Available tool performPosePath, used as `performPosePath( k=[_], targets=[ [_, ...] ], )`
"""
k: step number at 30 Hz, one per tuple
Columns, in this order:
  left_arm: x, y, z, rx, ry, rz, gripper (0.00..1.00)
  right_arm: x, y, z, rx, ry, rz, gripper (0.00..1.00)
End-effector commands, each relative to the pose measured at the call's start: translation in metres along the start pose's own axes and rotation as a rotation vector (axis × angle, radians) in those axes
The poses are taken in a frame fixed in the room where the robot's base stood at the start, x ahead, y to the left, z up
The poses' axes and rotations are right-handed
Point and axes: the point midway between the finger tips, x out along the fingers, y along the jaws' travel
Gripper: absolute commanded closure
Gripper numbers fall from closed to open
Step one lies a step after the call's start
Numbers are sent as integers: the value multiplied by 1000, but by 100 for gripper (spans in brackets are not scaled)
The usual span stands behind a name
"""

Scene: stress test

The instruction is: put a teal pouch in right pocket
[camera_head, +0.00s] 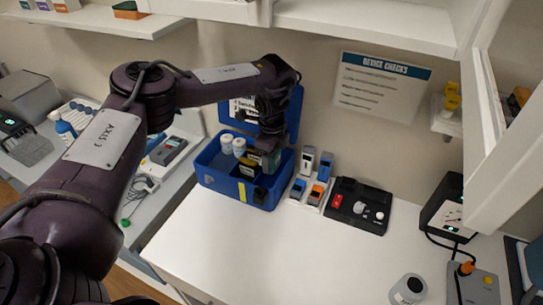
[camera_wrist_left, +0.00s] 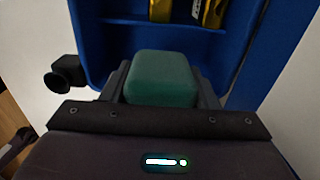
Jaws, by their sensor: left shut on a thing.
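My left gripper (camera_head: 267,150) reaches down over the open blue case (camera_head: 230,188) at the back of the white counter. In the left wrist view it is shut on the teal pouch (camera_wrist_left: 162,78), which sits between the fingers. The pouch is above or at the case opening; its exact height is hard to tell. In the wrist view the case's blue walls (camera_wrist_left: 90,55) surround the pouch, with gold-and-black packets (camera_wrist_left: 212,12) in a compartment beyond. In the head view the pouch is mostly hidden by the gripper. My right gripper is not in view.
Two white bottles (camera_head: 239,147) stand in the case's left part, and its lid (camera_head: 294,112) is raised behind. Right of it are a rack of small devices (camera_head: 312,190) and a black tray (camera_head: 358,206). The front middle of the counter is clear. A shelf (camera_head: 370,22) hangs above.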

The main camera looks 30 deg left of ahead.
Motion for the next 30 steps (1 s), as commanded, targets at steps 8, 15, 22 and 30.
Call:
performPosePath(
  k=[8, 15, 22, 30],
  targets=[
    [8, 0, 0, 0, 1, 0, 73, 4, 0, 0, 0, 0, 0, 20],
    [13, 0, 0, 0, 1, -1, 73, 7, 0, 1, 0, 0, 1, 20],
    [19, 0, 0, 0, 1, 0, 73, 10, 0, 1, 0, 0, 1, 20],
    [26, 0, 0, 0, 1, 0, 73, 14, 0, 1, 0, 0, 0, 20]
  ],
)
